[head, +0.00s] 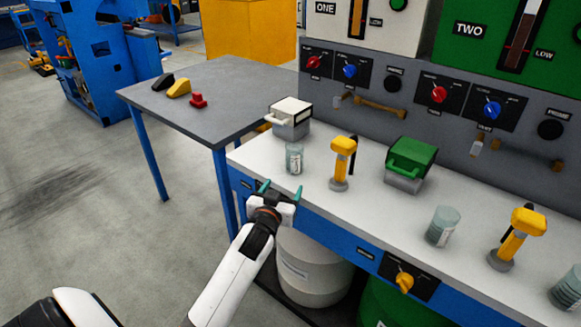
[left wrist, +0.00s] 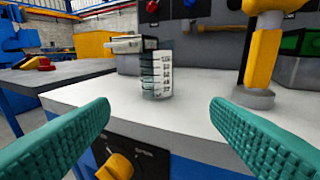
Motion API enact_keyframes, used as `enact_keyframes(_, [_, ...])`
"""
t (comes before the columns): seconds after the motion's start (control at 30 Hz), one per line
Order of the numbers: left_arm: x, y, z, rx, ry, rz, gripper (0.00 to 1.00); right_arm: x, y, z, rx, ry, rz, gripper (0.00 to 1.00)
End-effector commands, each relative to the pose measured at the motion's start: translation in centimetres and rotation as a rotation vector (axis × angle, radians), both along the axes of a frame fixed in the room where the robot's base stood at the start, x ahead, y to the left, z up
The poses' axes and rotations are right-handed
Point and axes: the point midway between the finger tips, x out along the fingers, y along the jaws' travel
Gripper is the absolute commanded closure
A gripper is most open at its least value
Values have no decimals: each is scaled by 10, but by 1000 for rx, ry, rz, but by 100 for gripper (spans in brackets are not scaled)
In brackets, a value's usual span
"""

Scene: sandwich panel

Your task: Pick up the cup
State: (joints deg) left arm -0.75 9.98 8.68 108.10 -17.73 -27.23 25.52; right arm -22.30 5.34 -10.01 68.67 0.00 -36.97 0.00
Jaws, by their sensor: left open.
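A clear cup (head: 294,158) with measuring marks stands upright near the left end of the white bench top. It also shows in the left wrist view (left wrist: 157,76), between and beyond my teal fingers. My left gripper (head: 281,188) is open and empty at the bench's front edge, a short way in front of this cup and apart from it. Two more such cups stand on the bench, one right of the middle (head: 443,227) and one at the right edge (head: 567,289), partly cut off. My right gripper is out of view.
A yellow-handled tool (head: 342,160) stands just right of the near cup. A white-lidded box (head: 290,118) is behind it, and a green-lidded box (head: 408,163) is farther right. A grey table (head: 215,95) adjoins on the left. A control panel backs the bench.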

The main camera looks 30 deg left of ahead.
Motion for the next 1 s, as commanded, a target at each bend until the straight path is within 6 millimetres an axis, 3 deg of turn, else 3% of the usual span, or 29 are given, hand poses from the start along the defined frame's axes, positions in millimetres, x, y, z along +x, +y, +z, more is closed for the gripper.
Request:
enact_keyframes(0.1, [9, 8, 20, 7, -75, 4, 28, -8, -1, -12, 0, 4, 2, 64])
enact_keyframes(0.23, [20, 14, 28, 11, -105, 5, 28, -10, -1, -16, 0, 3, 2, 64])
enact_keyframes(0.5, [63, 28, 26, 10, -103, 4, 28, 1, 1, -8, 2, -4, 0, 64])
enact_keyframes(0.77, [82, 34, 24, 9, -102, 4, 28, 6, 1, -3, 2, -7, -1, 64])
enact_keyframes(1.0, [112, 42, 14, 11, -102, 4, 28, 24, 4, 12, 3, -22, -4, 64])
